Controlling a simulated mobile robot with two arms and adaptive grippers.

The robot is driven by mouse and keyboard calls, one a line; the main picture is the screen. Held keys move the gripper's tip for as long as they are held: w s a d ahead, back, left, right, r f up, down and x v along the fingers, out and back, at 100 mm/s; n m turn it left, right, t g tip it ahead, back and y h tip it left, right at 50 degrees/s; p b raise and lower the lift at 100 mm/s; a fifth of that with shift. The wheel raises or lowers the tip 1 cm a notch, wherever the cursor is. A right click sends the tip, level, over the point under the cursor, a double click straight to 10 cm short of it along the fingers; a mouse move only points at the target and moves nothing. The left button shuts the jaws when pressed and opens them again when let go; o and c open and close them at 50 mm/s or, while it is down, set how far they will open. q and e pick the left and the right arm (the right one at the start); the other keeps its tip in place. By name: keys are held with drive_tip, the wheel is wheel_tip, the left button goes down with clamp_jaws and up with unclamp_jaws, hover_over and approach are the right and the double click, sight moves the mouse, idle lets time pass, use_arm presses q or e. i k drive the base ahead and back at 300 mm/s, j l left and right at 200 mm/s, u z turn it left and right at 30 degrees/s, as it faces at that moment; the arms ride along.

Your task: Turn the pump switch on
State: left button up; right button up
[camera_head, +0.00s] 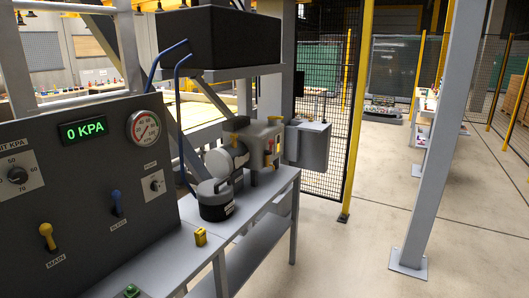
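A dark control panel (90,190) fills the left side. On its right part is a small white switch plate (153,185) with a dark knob; the label above it is too small to read surely. A grey pump-like machine (262,148) stands on the bench to the right, with a rounded black and grey canister (214,200) in front of it. The green display (83,131) reads 0 KPA. A round gauge (145,129) sits beside it. Neither of my grippers is in view.
The panel also carries a yellow MAIN lever (47,236), a blue lever (117,203) and a black dial (17,174). A yellow block (200,236) and green button (131,291) are on the grey bench (265,212). Blue hoses (178,90) hang above.

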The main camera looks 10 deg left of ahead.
sight(155, 186)
drive_tip(key=u, duration=1.55)
drive_tip(key=i+l, duration=0.1)
drive_tip(key=l, duration=0.2)
drive_tip(key=i+l, duration=0.1)
drive_tip(key=l, duration=0.2)
drive_tip(key=i+l, duration=0.1)
drive_tip(key=l, duration=0.15)
drive_tip(key=u, duration=0.05)
